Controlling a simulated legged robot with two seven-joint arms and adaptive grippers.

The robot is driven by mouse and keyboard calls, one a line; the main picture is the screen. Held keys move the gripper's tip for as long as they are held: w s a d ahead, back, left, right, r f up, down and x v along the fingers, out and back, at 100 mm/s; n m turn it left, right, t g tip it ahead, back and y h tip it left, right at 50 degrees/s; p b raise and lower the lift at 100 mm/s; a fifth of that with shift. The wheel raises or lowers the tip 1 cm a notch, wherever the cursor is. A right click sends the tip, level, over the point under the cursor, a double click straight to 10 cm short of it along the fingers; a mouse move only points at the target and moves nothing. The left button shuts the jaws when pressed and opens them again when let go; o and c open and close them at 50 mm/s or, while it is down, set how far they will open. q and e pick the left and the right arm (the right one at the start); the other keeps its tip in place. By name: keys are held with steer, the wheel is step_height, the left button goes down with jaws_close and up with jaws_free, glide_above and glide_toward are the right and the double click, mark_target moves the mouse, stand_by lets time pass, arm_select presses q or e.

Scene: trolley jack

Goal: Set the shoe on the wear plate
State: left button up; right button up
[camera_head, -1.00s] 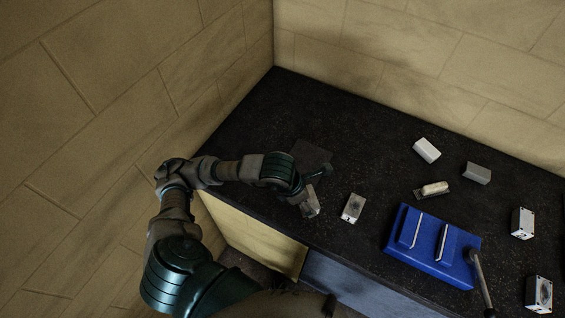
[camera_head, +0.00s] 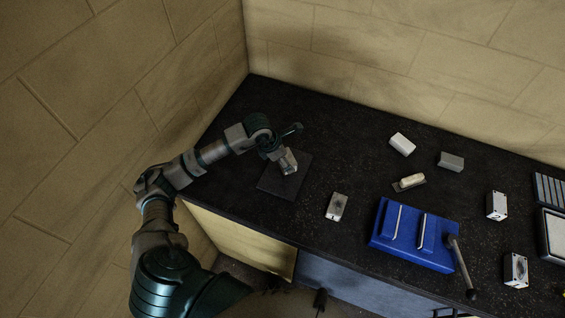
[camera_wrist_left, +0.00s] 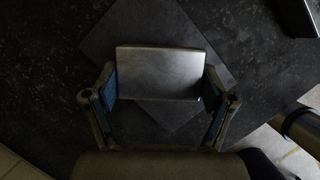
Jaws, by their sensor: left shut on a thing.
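A grey metal block, which I take for the shoe (camera_head: 290,164), is between the fingers of my left gripper (camera_head: 282,157). The gripper is shut on it. In the left wrist view the shoe (camera_wrist_left: 160,72) spans the gap between both fingers (camera_wrist_left: 160,95). The dark square wear plate (camera_head: 283,186) lies flat on the black worktop at the left. It also shows under the shoe in the left wrist view (camera_wrist_left: 108,38), turned like a diamond. The shoe is over the plate; whether it touches it I cannot tell. My right gripper is out of view.
A second grey block (camera_head: 337,206) lies to the right of the plate. A blue fixture (camera_head: 412,238) with a lever (camera_head: 461,268) stands further right. White and grey blocks (camera_head: 402,144) sit behind it. Walls close off the left and back. The worktop around the plate is mostly clear.

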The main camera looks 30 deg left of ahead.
arm_select(q)
steer(key=shift+d+f, duration=0.2)
steer(key=shift+f, duration=0.05)
step_height(320, 180, down, 2)
steer(key=shift+d+p, duration=0.1)
steer(key=shift+p, duration=0.35)
steer(key=shift+a+f, duration=0.2)
steer(key=shift+f, duration=0.05)
steer(key=shift+a, duration=0.15)
steer(key=o, duration=1.6)
steer(key=shift+a+f, duration=0.15)
steer(key=shift+f, duration=0.05)
steer(key=shift+o, duration=0.4)
steer(key=shift+s, duration=0.15)
steer(key=shift+d, duration=0.2)
steer(key=shift+r, duration=0.25)
steer(key=b+v, duration=0.2)
steer(key=v, duration=0.9)
steer(key=shift+r, duration=0.25)
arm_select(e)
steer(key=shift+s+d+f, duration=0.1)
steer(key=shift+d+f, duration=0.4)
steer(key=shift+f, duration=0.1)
arm_select(q)
steer(key=shift+s, duration=0.1)
